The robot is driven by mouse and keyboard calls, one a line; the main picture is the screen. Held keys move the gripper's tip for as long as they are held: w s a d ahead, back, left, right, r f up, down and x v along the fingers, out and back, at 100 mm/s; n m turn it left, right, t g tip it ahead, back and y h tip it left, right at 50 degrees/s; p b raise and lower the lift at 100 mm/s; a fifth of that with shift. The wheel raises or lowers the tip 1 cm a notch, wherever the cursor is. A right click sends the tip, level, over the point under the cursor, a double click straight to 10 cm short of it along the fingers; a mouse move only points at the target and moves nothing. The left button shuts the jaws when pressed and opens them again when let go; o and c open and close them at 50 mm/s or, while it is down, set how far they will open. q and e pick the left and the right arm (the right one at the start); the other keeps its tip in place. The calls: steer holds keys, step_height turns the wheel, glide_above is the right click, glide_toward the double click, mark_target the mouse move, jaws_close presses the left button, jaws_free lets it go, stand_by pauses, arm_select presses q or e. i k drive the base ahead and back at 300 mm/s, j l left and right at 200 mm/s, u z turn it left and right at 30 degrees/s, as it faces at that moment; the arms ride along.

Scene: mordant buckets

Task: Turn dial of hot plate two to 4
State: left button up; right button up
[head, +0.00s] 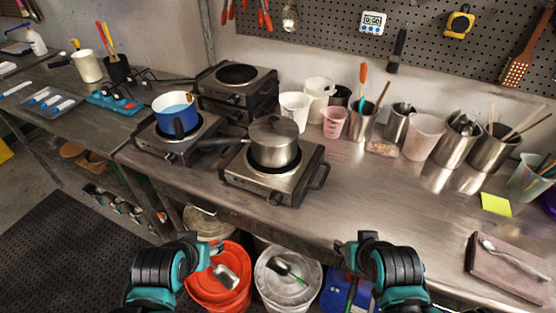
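Several hot plates are on the steel bench. The front one (240,183) carries a lidded steel saucepan (274,148) and has a dark dial (275,198) on its front face. Further units are stacked behind (262,93). I cannot read any number or dial setting. My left gripper (217,251) is below and in front of the bench edge, touching no dial. My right gripper (344,247) is also low, right of the left one. Their finger openings are too small to judge.
Beakers and steel cups (397,122) line the back of the bench. A folded cloth with a spoon (510,262) lies at the right. Orange (228,299) and white (290,297) buckets with scoops stand below.

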mark_target(276, 198)
steer(key=k+l+z, duration=0.15)
steer(key=k+l, duration=0.6)
